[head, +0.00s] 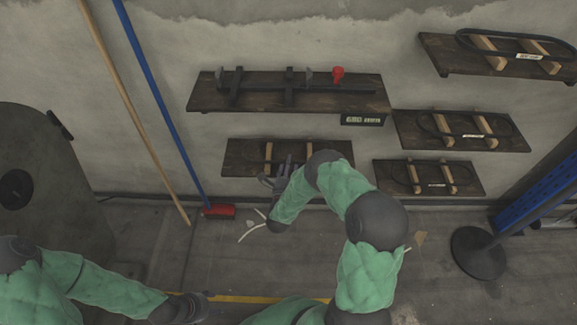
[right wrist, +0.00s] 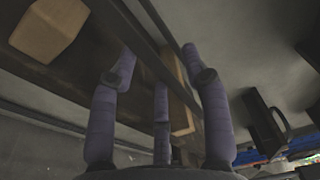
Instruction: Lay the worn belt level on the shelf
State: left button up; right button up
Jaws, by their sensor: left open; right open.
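The lower-left dark wood shelf (head: 235,160) has wooden blocks (head: 268,152) on it, and dark thin lines across it look like a belt, though its outline is hard to tell. My right gripper (head: 277,182) is open at this shelf's front edge. In the right wrist view its spread grey-purple fingers (right wrist: 160,85) are beside a long dark strip (right wrist: 152,48), likely the belt, and a wooden block (right wrist: 180,95). I cannot tell whether they touch it. Another wooden block (right wrist: 48,28) is at upper left. My left gripper (head: 190,306) is open and empty, low over the floor.
Other shelves (head: 405,130) at the right hold dark looped belts on wooden blocks with white labels. The upper shelf (head: 210,100) carries a dark bar tool with a red knob (head: 338,74). A red-headed broom (head: 218,211) and a pole (head: 140,115) lean left.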

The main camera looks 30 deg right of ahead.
jog(key=v, duration=1.2)
dwell(0.5)
